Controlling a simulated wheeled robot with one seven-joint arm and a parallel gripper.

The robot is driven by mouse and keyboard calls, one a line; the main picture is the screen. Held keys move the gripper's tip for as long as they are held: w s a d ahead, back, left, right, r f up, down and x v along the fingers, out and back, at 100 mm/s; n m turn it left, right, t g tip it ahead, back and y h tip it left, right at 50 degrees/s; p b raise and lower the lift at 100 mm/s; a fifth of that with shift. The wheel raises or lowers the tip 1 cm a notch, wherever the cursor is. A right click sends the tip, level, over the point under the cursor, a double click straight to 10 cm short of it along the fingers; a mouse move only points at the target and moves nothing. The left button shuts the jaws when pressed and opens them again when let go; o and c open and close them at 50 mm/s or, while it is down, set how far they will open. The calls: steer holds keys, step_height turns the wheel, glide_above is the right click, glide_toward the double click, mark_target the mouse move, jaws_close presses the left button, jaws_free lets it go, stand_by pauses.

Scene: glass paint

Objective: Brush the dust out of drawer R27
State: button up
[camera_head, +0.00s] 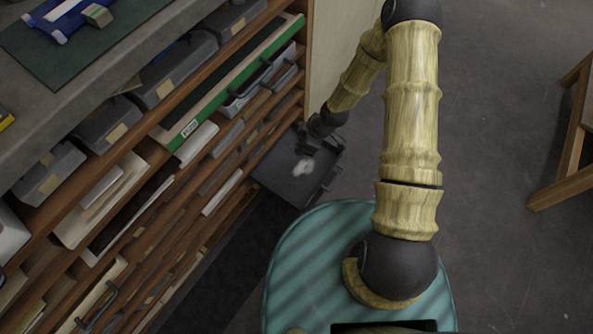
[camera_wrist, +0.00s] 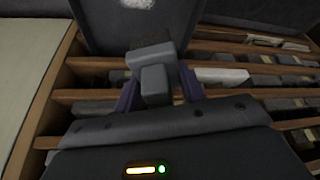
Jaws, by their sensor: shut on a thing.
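A dark grey drawer (camera_head: 275,172) is pulled out low in the rack in the head view. A pale patch of dust (camera_head: 302,168) lies on its floor. I cannot read a label on it. The drawer also fills the top of the wrist view (camera_wrist: 101,28), with the dust (camera_wrist: 138,4) at the upper edge. My gripper (camera_head: 313,142) is over the drawer, at the far side of the dust in the head view. Its purple fingers are shut on a grey block-shaped tool (camera_wrist: 155,82).
A wooden rack (camera_head: 150,160) with several shelves, boxes and trays runs along the left. A green-edged tray (camera_head: 235,82) sits in it. A blue object (camera_head: 60,22) lies on a dark green mat (camera_head: 100,45) on top. A wooden stand (camera_head: 560,185) is at right; floor between is clear.

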step_height(320, 180, down, 14)
steer(key=a+n+g+b, duration=0.2)
steer(key=n+b, duration=0.3)
steer(key=b, duration=0.7)
steer(key=shift+f+b, duration=0.25)
steer(key=shift+b, duration=0.15)
steer(key=shift+a+f, duration=0.1)
